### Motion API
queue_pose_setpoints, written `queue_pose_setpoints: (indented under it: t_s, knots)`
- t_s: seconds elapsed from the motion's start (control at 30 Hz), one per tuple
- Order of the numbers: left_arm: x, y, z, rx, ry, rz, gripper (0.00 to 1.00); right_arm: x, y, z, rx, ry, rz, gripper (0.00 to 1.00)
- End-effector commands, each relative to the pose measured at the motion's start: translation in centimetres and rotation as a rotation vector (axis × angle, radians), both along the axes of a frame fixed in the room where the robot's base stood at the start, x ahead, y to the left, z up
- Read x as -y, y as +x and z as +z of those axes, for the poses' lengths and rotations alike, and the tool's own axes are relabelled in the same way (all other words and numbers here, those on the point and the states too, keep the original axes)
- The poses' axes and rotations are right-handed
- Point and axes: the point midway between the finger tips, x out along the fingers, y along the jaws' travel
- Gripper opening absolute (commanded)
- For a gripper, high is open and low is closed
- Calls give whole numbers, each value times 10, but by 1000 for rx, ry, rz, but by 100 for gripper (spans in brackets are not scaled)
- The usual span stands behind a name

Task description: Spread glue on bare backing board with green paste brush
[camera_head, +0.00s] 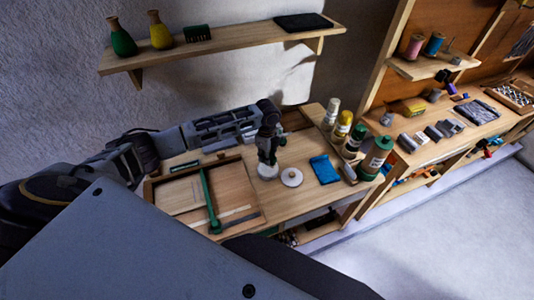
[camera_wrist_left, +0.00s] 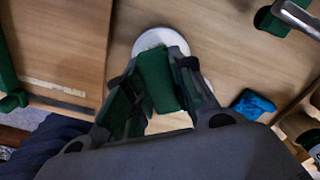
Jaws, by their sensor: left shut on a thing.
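My left gripper (camera_head: 267,158) is shut on the green paste brush, which shows as a green handle (camera_wrist_left: 157,80) between the fingers in the left wrist view. The gripper points down over a white round glue pot (camera_head: 267,171), whose rim also shows in the left wrist view (camera_wrist_left: 160,38). The brush's bristles are hidden, so I cannot tell if they touch the glue. The wooden backing board (camera_head: 233,184) lies left of the pot, with a green bar (camera_head: 210,200) across it. My right gripper is not in view.
A white round lid (camera_head: 291,177) and a blue cloth (camera_head: 325,169) lie right of the pot. Several bottles, including a green one (camera_head: 376,157), stand at the table's right end. A wall shelf (camera_head: 230,42) hangs above the arm.

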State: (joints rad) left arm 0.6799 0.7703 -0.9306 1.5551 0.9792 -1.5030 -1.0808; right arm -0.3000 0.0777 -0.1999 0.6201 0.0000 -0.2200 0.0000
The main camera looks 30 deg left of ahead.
Motion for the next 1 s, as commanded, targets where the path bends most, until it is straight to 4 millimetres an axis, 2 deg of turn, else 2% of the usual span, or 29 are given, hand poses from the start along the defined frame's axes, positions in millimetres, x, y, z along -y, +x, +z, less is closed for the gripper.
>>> queue_pose_setpoints:
  t_s: [0.1,0.3,1.0]
  knots:
    - [0,0,-11,0,0,1,0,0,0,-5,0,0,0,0]
    - [0,0,-20,0,0,1,0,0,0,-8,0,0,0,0]
    - [0,0,-22,1,0,0,0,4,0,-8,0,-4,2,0]
